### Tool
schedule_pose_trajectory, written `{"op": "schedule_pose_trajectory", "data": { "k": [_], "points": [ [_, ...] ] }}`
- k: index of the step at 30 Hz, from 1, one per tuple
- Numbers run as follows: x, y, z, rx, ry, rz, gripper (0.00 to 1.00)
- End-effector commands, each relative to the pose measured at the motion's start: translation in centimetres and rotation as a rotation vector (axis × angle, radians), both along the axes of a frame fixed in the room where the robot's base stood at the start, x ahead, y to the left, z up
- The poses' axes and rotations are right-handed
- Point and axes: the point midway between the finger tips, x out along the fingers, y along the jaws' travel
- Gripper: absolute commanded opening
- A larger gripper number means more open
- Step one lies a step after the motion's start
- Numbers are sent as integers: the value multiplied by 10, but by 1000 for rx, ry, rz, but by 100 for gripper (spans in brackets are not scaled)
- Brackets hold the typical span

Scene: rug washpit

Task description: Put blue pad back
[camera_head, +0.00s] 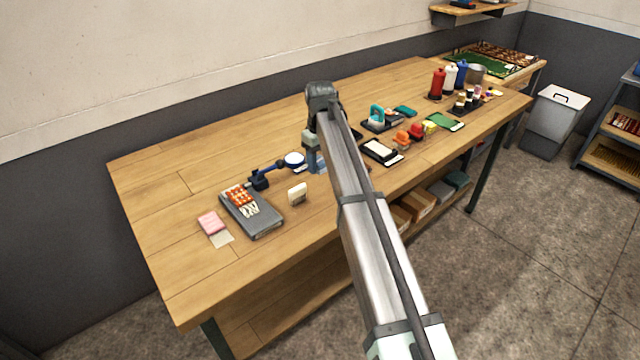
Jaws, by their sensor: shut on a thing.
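My gripper (314,166) points down over the middle of the wooden table (150,200), near a blue-and-white round piece. It is shut on a light blue thing, which appears to be the blue pad (321,167). Only a small part of the pad shows beside the fingers; the rest is hidden by my gripper and arm. I cannot tell whether the pad touches the table.
A blue-armed device (260,181) stands left of my gripper. Black trays (380,151), small colored items and bottles (438,82) crowd the right side. The table's back left is clear.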

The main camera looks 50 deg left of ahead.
Motion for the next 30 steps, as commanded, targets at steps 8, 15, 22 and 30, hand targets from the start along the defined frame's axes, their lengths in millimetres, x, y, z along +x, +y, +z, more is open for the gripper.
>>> {"op": "schedule_pose_trajectory", "data": {
  "k": [8,15,22,30],
  "points": [
    [0,0,-38,0,0,-2,26],
    [0,-1,-61,-1,1,-2,26],
    [0,0,-77,1,0,-3,26],
    [0,0,-78,0,0,-3,26]
  ]
}}
